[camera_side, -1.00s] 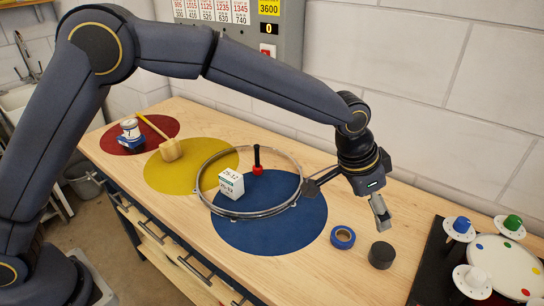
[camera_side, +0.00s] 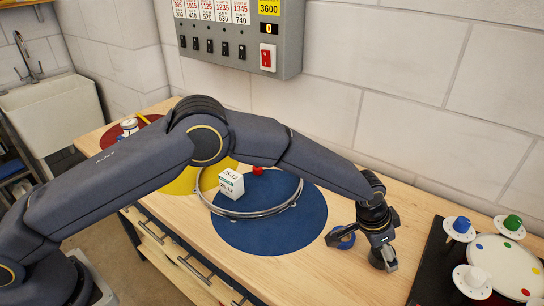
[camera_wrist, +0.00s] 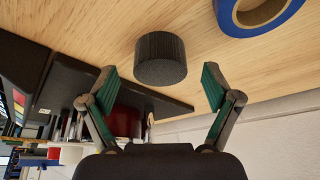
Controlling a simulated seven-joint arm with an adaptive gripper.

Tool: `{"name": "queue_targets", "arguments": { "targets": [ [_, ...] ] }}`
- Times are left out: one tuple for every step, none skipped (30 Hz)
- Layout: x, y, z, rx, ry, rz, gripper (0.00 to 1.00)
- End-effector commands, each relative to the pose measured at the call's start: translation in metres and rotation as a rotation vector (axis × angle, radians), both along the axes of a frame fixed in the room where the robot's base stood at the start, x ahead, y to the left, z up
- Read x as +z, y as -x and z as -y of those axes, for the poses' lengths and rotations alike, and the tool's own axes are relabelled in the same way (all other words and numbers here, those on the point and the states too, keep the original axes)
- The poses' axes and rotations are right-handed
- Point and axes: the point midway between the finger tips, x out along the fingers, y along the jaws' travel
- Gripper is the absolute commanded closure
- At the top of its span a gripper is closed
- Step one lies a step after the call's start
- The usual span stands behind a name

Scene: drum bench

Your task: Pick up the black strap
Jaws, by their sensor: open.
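The black strap appears as a short dark roll (camera_wrist: 160,60) standing on the wooden bench in the wrist view. It lies between and just beyond my open fingers, apart from both green pads. My gripper (camera_wrist: 160,78) is open and empty. In the side view my gripper (camera_side: 384,260) is low over the bench's right part, pointing down. It largely hides the black strap there.
A blue tape roll (camera_side: 341,238) lies close left of my gripper; it also shows in the wrist view (camera_wrist: 255,14). A dark board with coloured knobs (camera_side: 500,262) stands to the right. A metal hoop (camera_side: 250,215) and white box (camera_side: 231,185) lie on the blue disc (camera_side: 270,238).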

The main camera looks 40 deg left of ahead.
Motion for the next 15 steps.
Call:
{"name": "queue_targets", "arguments": {
  "targets": [
    [-0.006, -0.0017, 0.0014, 0.0, -0.001, -0.001, 0.12],
    [-0.008, -0.0025, 0.0021, 0.0, 0.0, 0.0, 0.12],
    [-0.0102, -0.0031, 0.0027, 0.0, 0.0, 0.0, 0.12],
    [-0.0111, -0.0034, 0.003, 0.0, 0.0, 0.0, 0.12],
    [-0.0115, -0.0035, 0.0032, 0.0, 0.0, 0.0, 0.12],
    [-0.0114, -0.0036, 0.0032, 0.0, 0.001, 0.001, 0.12],
    [-0.0112, -0.0036, 0.0032, 0.0, 0.001, 0.001, 0.12],
    [-0.0111, -0.0036, 0.0032, 0.0, 0.001, 0.001, 0.12],
    [-0.0111, -0.0034, 0.0032, 0.0, 0.001, 0.001, 0.12],
    [-0.0111, -0.0035, 0.0031, 0.0, 0.0, 0.0, 0.12],
    [-0.011, -0.0034, 0.0032, 0.0, 0.0, 0.0, 0.15],
    [-0.011, -0.0035, 0.0031, 0.0, 0.0, 0.0, 0.19],
    [-0.011, -0.0034, 0.0032, 0.0, 0.0, 0.0, 0.22],
    [-0.0109, -0.0034, 0.0031, 0.0, 0.0, 0.0, 0.25],
    [-0.0109, -0.0034, 0.0031, 0.0, 0.0, 0.0, 0.29]
  ]
}}
